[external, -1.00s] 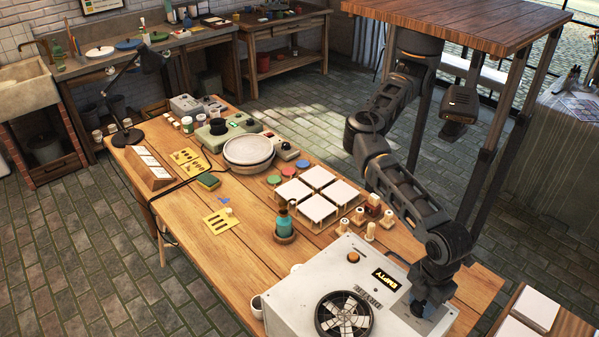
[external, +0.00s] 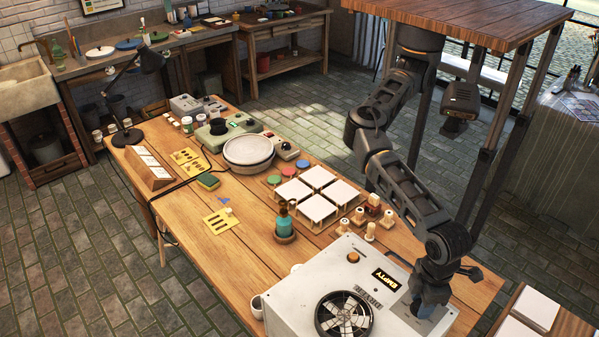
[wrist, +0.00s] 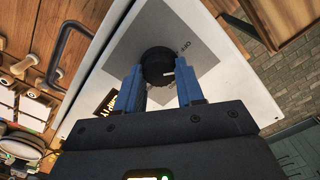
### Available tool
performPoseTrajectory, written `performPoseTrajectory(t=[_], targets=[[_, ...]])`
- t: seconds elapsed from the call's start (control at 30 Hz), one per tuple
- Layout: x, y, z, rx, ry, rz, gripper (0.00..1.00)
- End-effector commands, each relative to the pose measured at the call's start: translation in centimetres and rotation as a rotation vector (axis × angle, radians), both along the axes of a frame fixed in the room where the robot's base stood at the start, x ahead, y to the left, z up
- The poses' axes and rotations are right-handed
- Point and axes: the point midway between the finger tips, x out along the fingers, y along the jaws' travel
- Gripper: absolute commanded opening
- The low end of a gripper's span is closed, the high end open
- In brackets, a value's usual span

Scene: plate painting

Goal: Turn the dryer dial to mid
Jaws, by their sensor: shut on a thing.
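The dryer (external: 300,290) is a white box at the front of the table, with a round fan and an "EMPTY" display on top. Its black round dial (wrist: 157,66) shows in the wrist view on a grey panel. A short pale mark is near its right side; the lettering beside it is too small to read surely. My gripper (wrist: 160,88) has its blue fingers on either side of the dial and is shut on it. In the external view, my gripper (external: 424,306) points down at the dryer's right part and hides the dial.
An orange button (external: 353,257) sits on the dryer's top. Pale wooden-handled stamps (external: 370,231) and white square tiles (external: 318,178) stand behind the dryer.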

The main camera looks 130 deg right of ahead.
Motion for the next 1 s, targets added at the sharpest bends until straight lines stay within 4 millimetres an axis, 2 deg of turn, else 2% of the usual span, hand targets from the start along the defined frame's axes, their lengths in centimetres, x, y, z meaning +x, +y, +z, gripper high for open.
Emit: performPoseTrajectory(t=[1.0], targets=[[0.0,-0.16,0.2,0.0,-0.003,-0.954,0.07]])
